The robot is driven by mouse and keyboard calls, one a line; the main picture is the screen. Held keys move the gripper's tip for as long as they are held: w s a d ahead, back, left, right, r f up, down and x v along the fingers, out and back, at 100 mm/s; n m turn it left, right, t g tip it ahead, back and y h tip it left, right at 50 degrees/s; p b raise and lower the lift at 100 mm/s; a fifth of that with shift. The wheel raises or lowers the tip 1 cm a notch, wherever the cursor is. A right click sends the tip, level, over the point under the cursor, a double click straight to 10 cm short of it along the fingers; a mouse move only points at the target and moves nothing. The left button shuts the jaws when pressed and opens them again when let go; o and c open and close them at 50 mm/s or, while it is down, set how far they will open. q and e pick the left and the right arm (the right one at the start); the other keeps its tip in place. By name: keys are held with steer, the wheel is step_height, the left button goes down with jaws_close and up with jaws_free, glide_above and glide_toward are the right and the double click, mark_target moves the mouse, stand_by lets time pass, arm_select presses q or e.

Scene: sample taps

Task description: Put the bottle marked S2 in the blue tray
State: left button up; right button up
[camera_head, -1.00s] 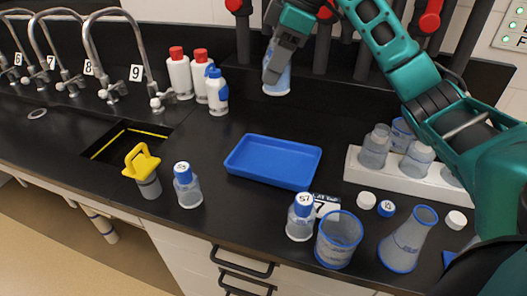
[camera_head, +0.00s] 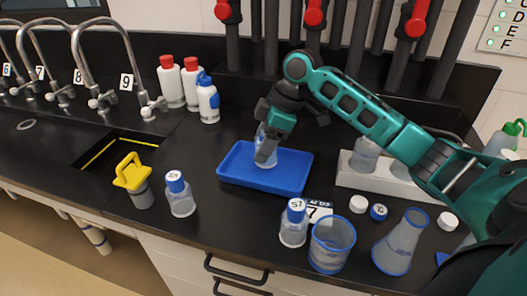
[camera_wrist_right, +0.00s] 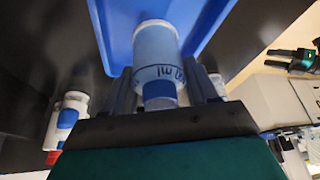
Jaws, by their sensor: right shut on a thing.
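The blue tray (camera_head: 292,176) lies on the black bench, in the middle of the head view. My right gripper (camera_head: 266,150) is over the tray and shut on a bottle. In the right wrist view this translucent bottle (camera_wrist_right: 156,48) with a blue cap sits between the fingers (camera_wrist_right: 160,88), its base towards the blue tray (camera_wrist_right: 205,12). Its marking cannot be read, and my fingers hide part of it in the head view. I cannot tell whether its base touches the tray floor. My left gripper is not in view.
A bottle marked S7 (camera_head: 293,225), a beaker (camera_head: 331,245) and a flask (camera_head: 400,243) stand at the front. Another blue-capped bottle (camera_head: 180,196) stands left of the tray, near a yellow-handled object (camera_head: 133,178). Red- and blue-capped bottles stand behind. A white rack (camera_head: 350,172) is at right.

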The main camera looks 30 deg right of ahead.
step_height(320, 180, down, 3)
steer(key=shift+r, duration=0.1)
steer(key=o, duration=1.2)
steer(key=shift+r, duration=0.1)
steer(key=v, duration=1.2)
